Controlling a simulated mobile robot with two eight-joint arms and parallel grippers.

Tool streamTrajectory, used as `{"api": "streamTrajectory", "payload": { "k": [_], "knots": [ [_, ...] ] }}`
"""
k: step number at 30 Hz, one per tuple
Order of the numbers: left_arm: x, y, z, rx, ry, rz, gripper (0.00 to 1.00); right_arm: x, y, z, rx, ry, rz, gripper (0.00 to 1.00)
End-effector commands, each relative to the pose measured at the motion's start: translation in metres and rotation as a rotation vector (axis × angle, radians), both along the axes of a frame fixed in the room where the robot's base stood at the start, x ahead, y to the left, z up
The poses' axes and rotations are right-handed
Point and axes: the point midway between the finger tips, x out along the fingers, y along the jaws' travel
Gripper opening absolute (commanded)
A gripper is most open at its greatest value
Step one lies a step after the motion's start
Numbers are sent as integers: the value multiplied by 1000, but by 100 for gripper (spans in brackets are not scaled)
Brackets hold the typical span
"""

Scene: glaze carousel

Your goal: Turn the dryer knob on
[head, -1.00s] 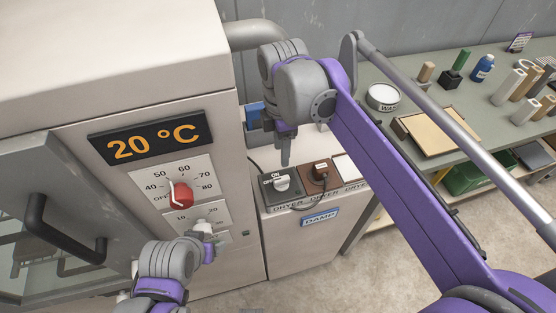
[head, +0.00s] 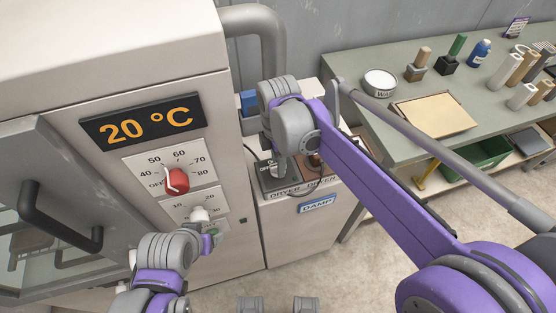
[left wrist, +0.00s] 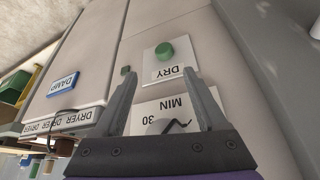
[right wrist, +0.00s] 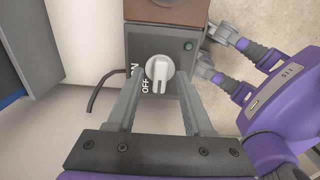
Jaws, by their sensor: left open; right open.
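The dryer knob (right wrist: 159,73) is white and round with a raised ridge, on a dark grey box marked ON and OFF. My right gripper (right wrist: 161,84) is open, its fingers to either side of the knob in the right wrist view; I cannot tell whether they touch it. In the head view the right gripper (head: 279,177) is low over the dark dryer box (head: 270,192) and hides most of the knob. My left gripper (left wrist: 161,72) is open and empty near the kiln-like cabinet's lower panel, with the green DRY button (left wrist: 165,49) beyond its fingertips.
The cabinet has a 20 °C display (head: 142,123), a red temperature dial (head: 176,180) and a door handle (head: 60,219) at left. A brown box (right wrist: 168,9) adjoins the dryer box. A bench (head: 365,65) with tools stands at right.

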Motion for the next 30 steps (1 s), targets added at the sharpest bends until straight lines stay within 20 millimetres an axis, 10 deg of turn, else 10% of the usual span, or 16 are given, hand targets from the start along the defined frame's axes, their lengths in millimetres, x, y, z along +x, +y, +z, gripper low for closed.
{"api": "streamTrajectory", "payload": {
  "k": [9,30],
  "knots": [
    [0,0,0,0,0,0,74,0,0,0,0,0,0,0],
    [1,0,4,0,-1,0,74,0,0,1,0,0,-154,0]
  ]
}}
